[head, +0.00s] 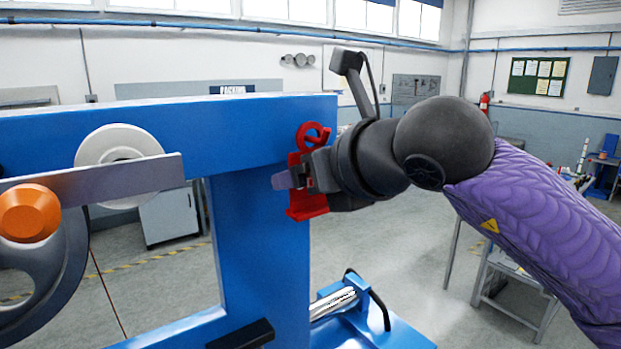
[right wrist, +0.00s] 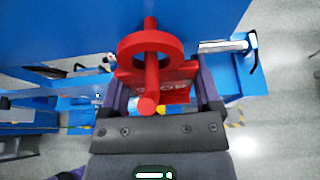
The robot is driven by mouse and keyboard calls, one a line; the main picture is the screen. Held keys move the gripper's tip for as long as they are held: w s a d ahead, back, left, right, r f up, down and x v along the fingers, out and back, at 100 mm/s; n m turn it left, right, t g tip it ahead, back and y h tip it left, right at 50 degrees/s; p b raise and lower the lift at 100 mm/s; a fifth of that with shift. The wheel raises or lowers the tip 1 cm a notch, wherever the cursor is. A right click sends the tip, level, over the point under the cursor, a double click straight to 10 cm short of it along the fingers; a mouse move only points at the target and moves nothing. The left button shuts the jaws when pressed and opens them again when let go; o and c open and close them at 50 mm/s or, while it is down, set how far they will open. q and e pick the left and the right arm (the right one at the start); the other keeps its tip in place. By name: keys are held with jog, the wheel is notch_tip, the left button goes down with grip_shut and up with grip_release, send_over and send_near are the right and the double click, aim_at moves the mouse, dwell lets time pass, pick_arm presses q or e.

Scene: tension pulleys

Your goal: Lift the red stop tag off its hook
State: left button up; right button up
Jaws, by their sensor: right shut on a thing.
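The red stop tag (head: 306,205) is upright against the right post of the blue frame, with its ring (head: 313,134) at the top. In the right wrist view, the tag's lettered plate (right wrist: 178,86) lies between the fingers, and its ring (right wrist: 125,48) appears around the red hook peg (right wrist: 151,70). Whether ring and peg touch is unclear. My right gripper (head: 290,178) comes in from the right and is shut on the tag's plate, below the ring; it also shows in the right wrist view (right wrist: 162,92). My left gripper is not in view.
The blue frame (head: 255,240) stands close behind the tag. A white pulley (head: 117,146), a grey arm (head: 110,182) and an orange knob (head: 28,213) are on its left. A silver cylinder (head: 333,303) sits low at right.

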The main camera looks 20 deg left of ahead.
jog(key=shift+s+d+b, duration=0.3)
jog(key=shift+d+b, duration=0.05)
jog(key=shift+b, duration=0.3)
jog(key=shift+s+d, duration=0.1)
jog(key=shift+d+r, duration=0.1)
jog(key=shift+r, duration=0.1)
jog(key=shift+s+d+r+b, duration=0.3)
jog(key=shift+r, duration=0.05)
